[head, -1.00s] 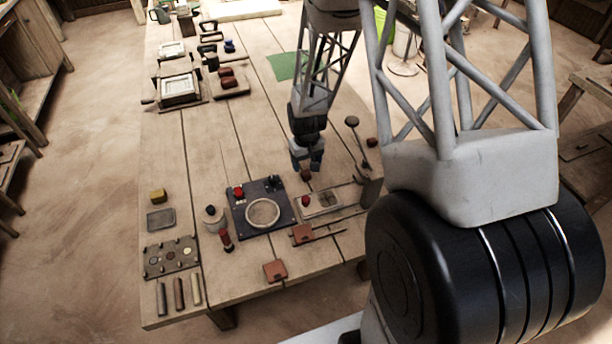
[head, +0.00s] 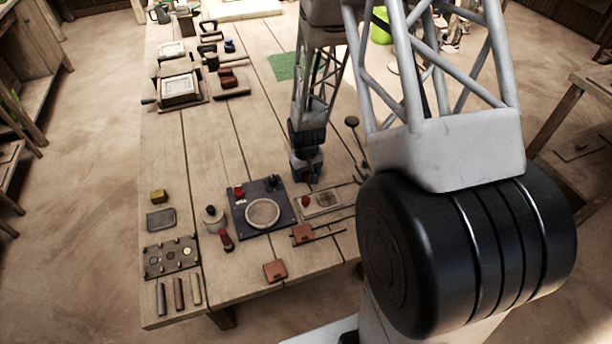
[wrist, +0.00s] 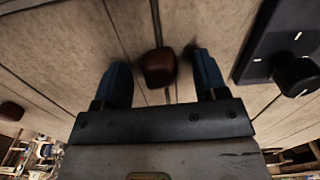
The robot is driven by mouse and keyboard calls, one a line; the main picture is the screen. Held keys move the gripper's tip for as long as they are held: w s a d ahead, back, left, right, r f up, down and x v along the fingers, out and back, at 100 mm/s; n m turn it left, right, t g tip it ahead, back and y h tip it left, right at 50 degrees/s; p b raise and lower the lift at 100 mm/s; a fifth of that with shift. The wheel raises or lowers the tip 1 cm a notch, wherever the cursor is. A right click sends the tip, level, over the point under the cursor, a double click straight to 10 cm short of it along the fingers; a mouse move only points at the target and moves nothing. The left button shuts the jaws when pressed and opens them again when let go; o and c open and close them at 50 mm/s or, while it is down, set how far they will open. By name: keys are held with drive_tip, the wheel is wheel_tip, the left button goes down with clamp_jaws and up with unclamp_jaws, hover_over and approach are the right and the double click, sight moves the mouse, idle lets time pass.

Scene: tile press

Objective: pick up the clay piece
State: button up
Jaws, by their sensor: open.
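The clay piece (wrist: 160,67) is a small rounded reddish-brown lump on the plank table. In the wrist view it lies between my two blue fingers, with a gap on each side. My gripper (wrist: 162,58) is open and points down over it. I cannot tell exactly how far the fingertips are above the table. In the head view my gripper (head: 307,177) is low over the table, and it hides the clay piece there.
A dark panel with a round plate (head: 263,213) and knobs stands close beside my gripper. A small tray (head: 322,203) with a red knob lies just in front. A long-handled tool (head: 354,136) lies on the other side. Open planks (head: 212,145) stretch left.

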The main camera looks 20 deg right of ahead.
sight(306, 175)
drive_tip(key=c, duration=1)
drive_tip(key=shift+r, duration=0.1)
drive_tip(key=shift+r, duration=4.9)
